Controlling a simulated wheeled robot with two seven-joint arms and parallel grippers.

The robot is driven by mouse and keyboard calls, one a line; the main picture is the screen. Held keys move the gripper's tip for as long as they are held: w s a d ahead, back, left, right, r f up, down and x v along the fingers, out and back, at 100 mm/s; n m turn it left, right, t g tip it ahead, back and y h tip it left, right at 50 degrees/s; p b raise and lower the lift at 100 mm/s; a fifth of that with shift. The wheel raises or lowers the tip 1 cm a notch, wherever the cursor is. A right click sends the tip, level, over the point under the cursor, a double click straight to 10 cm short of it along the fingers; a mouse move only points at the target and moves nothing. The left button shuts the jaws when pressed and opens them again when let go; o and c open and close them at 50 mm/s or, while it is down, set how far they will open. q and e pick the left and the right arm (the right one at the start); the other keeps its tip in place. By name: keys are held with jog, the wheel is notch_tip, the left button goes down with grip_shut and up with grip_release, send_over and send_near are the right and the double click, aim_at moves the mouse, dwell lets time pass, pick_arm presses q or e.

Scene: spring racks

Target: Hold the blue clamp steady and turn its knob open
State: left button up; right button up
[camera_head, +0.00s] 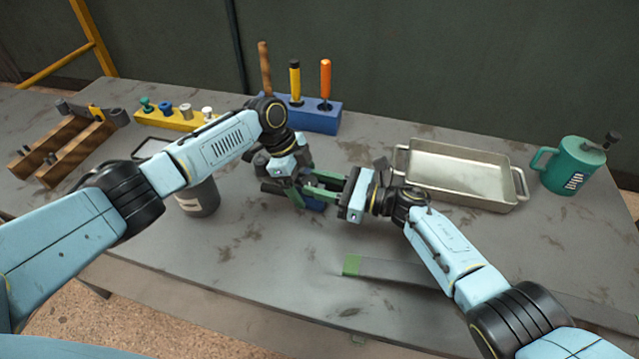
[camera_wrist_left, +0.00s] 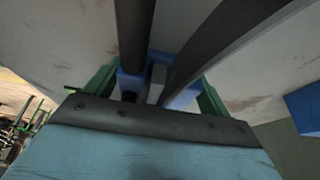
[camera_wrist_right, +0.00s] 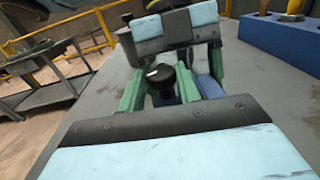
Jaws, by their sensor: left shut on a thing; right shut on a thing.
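The blue clamp (camera_head: 314,204) is mostly hidden between my two grippers at the middle of the table. My left gripper (camera_head: 290,188) is shut on the clamp's body from above. In the left wrist view the blue body (camera_wrist_left: 130,82) lies between the green fingers. My right gripper (camera_head: 318,190) reaches in from the right and is shut on the clamp's black knob. The knob (camera_wrist_right: 161,78) shows between the green fingers in the right wrist view, with a white mark on its top. The exact finger contact is partly hidden.
A grey container (camera_head: 200,200) stands under my left arm. A blue tool block (camera_head: 315,119) and yellow peg rack (camera_head: 180,122) are behind. A green-ended flat bar (camera_head: 390,271) lies in front. The front left is clear.

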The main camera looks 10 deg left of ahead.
dwell(0.5)
jog(key=o, duration=0.7)
jog(key=shift+d, duration=0.1)
jog(key=d, duration=0.8)
jog(key=s+d, duration=0.1)
jog(key=d, duration=0.3)
